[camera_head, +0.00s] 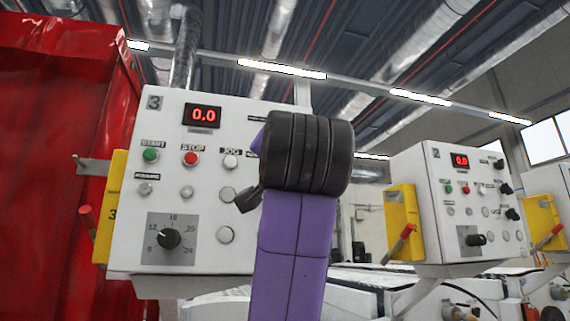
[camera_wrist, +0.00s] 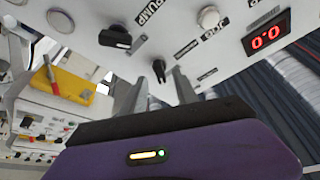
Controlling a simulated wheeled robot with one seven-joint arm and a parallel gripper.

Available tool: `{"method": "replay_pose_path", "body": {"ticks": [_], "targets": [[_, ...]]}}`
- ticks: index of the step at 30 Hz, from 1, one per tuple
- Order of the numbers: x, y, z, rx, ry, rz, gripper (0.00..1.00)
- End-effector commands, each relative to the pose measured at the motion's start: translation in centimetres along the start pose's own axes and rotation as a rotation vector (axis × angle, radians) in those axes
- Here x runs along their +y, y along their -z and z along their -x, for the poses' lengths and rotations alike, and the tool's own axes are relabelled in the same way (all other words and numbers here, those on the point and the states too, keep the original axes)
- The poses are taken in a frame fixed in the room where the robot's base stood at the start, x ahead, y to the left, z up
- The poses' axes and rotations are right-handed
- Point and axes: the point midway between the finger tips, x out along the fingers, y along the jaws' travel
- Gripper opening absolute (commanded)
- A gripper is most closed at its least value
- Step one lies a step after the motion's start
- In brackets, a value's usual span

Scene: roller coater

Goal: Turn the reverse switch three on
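The white control panel three (camera_head: 122,225), marked "3", stands in front of me. Its right part, where further switches would sit, is hidden behind my purple and black arm. In the wrist view a small black switch (camera_wrist: 158,70) stands out from the white panel face; its nearby label is too small to read, so I cannot confirm it is the reverse switch. My gripper (camera_wrist: 157,78) is open, with one grey finger on each side of this switch. I cannot tell whether the fingers touch it. The fingers are hidden in the head view.
Another black switch (camera_wrist: 115,37) sits beside the "PUMP" label. The red display (camera_head: 203,115) reads 0.0, above green start (camera_head: 151,155) and red stop (camera_head: 190,158) buttons. A black dial (camera_head: 168,238) is lower left. Panel two (camera_head: 455,240) stands right; a red machine (camera_head: 60,150) left.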

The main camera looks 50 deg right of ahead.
Motion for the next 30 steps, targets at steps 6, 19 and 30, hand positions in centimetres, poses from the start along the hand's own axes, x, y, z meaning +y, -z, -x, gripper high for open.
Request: {"method": "replay_pose_path", "body": {"ticks": [6,19,30], "targets": [[0.0,-0.1,3.4,0.001,0.003,-0.002,0.35],[0.0,0.0,4.6,0.0,0.0,0.0,0.35],[0.0,0.1,4.6,0.002,0.001,0.005,0.35]]}}
